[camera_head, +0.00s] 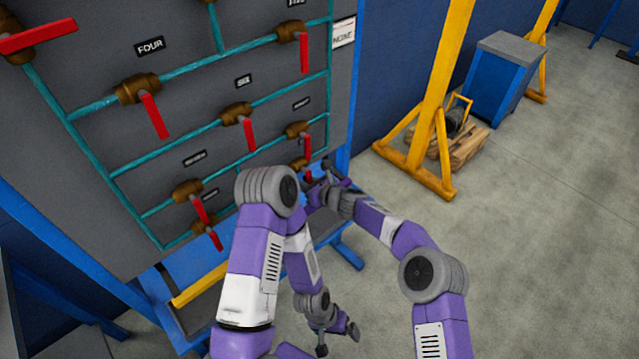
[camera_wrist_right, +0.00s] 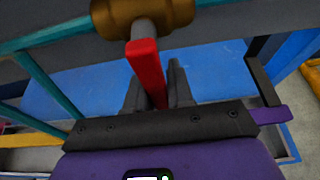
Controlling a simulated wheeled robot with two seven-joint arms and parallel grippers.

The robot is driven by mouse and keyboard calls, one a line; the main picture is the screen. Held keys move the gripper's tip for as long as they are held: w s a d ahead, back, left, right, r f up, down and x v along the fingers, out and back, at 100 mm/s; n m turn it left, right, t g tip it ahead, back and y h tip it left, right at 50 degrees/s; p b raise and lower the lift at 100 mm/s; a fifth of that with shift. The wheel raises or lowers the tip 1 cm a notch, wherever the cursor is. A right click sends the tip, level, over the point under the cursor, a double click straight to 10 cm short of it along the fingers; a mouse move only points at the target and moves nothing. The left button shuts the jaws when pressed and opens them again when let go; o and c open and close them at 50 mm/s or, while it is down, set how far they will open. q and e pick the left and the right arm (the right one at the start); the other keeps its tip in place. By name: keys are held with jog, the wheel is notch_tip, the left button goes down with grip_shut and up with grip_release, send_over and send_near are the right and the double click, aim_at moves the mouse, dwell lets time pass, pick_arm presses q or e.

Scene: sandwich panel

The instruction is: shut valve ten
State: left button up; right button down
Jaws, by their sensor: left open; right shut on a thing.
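A brass valve with a red handle (camera_wrist_right: 147,68) fills the top middle of the right wrist view; its brass body (camera_wrist_right: 140,15) sits on a teal pipe. In the head view this valve (camera_head: 299,163) is at the panel's lower right, partly behind my arm, and its label is hidden, so I cannot read that it is ten. The handle points down. My right gripper (camera_head: 314,176) is shut on the handle's lower part, with a dark finger on each side (camera_wrist_right: 160,90). My left gripper (camera_head: 338,338) is open and empty, low in front of the panel.
The grey panel (camera_head: 75,60) carries several other red-handled valves on teal pipes. A blue frame with a yellow bar (camera_head: 200,284) runs below. A yellow stand (camera_head: 433,120) and a wooden pallet (camera_head: 465,150) are at the right.

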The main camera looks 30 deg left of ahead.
jog(key=shift+d, duration=0.1)
dwell(0.3)
jog(key=c, duration=1.1)
grip_release()
jog(key=shift+b+v, duration=1.4)
jog(key=shift+v, duration=2.35)
